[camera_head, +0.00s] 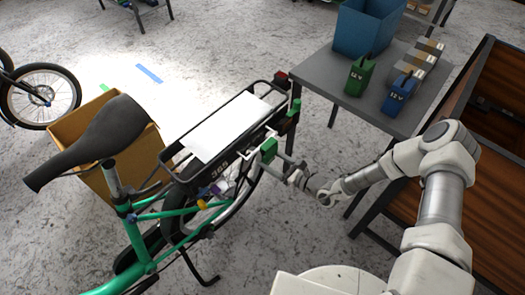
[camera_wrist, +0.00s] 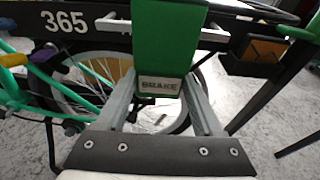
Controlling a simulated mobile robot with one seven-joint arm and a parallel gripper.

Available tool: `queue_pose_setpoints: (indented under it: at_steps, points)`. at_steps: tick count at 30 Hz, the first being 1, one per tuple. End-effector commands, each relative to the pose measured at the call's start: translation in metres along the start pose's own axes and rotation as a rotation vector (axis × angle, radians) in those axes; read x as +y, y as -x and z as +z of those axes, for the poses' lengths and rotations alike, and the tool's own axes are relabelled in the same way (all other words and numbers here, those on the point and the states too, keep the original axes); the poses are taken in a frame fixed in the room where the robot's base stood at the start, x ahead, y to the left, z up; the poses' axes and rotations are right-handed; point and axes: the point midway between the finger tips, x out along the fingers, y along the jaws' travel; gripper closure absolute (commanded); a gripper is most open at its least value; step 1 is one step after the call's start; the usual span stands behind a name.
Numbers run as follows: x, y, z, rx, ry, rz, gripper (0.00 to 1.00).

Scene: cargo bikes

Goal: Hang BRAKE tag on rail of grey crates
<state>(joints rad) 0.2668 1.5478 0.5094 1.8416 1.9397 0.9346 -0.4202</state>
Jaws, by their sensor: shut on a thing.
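The green BRAKE tag (camera_wrist: 168,40) has a pale label reading BRAKE at its lower end in the wrist view. My gripper (camera_wrist: 160,88) is shut on it, with one finger on each side. In the head view my gripper (camera_head: 281,160) holds the green tag (camera_head: 268,149) at the side of the bike's rear carrier. A light bar (camera_wrist: 105,24) shows on both sides of the tag, against the dark carrier side marked 365. I cannot tell whether the tag touches this bar. No grey crates with a rail can be clearly made out.
The green bike (camera_head: 140,235) stands left of my arm, its carrier (camera_head: 186,161) topped by a white panel. A grey table (camera_head: 345,92) at upper right bears a blue bin (camera_head: 366,30), green and blue 12 V packs and grey blocks. A cardboard box (camera_head: 85,130) stands behind the saddle.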

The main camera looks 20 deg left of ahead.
Motion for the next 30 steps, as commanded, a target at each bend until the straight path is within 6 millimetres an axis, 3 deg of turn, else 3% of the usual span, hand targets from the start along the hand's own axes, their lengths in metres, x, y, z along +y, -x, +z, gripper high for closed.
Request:
queue_pose_setpoints:
  at_steps: [21, 30]
  points:
    - [0.0, 0.043, -0.008, -0.001, -0.001, -0.001, 0.8]
    - [0.0, 0.05, -0.01, -0.001, 0.0, -0.001, 0.8]
